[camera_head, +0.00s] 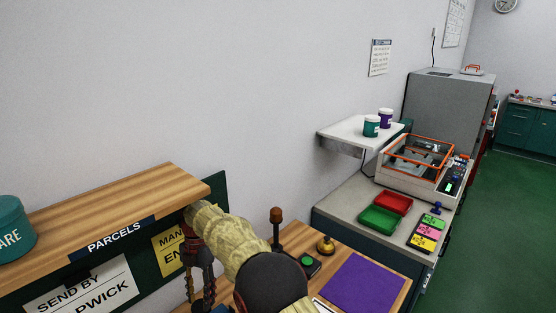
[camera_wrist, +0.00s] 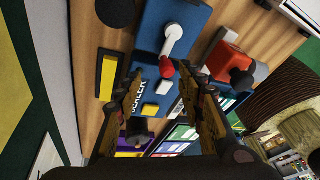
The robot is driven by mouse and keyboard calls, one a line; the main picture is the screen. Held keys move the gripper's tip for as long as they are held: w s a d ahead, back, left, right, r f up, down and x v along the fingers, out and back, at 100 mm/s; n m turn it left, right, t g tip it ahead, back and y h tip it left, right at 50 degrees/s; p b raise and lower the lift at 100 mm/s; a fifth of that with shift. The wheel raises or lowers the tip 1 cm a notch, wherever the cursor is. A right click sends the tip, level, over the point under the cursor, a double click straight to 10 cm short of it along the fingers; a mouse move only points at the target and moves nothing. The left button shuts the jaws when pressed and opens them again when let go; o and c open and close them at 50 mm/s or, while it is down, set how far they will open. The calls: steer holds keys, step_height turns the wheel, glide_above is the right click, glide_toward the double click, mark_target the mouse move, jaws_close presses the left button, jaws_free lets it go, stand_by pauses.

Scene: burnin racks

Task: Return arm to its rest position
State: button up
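My arm, in a pale yellow sleeve, reaches across the lower middle of the head view. My gripper (camera_head: 203,285) hangs at its end, in front of the parcels shelf (camera_head: 135,200). In the wrist view my gripper (camera_wrist: 166,82) shows two fingers spread apart, with nothing held between them. Beyond the fingertips is a blue device (camera_wrist: 147,40) with a white lever and a red knob (camera_wrist: 167,68). The knob appears between the fingertips, and no contact is visible. The arm's rest position is not marked in either view.
A red-orange device (camera_wrist: 226,62) and a yellow block (camera_wrist: 108,77) stand close by on the wooden surface. Green floor (camera_head: 500,210) is open at the right.

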steer(key=f+m, duration=0.1)
steer(key=d+f+m, duration=0.1)
steer(key=m, duration=0.1)
steer(key=s+f+m, duration=0.1)
steer(key=shift+s+d+f+m, duration=0.1)
steer(key=shift+d+f+m, duration=0.15)
steer(key=shift+f+m, duration=0.1)
steer(key=d+m, duration=0.1)
steer(key=m, duration=0.1)
steer(key=s+d+m, duration=0.1)
steer(key=m, duration=0.1)
steer(key=shift+s+d, duration=0.1)
steer(key=shift+s, duration=0.05)
steer(key=s+d+r+m+t, duration=0.3)
steer(key=s+d+r+m, duration=0.4)
steer(key=d, duration=0.6)
steer(key=s+d+r+m+t, duration=0.3)
steer(key=s+d+r+m, duration=0.5)
steer(key=d, duration=0.5)
steer(key=s+d+r+m+t, duration=0.3)
steer(key=s+d+r+m, duration=0.5)
steer(key=d, duration=0.6)
steer(key=shift+s+r+m+t, duration=0.15)
steer(key=shift+s+m+t, duration=0.2)
steer(key=shift+s, duration=0.2)
steer(key=shift+a, duration=0.15)
steer(key=shift+c, duration=1.1)
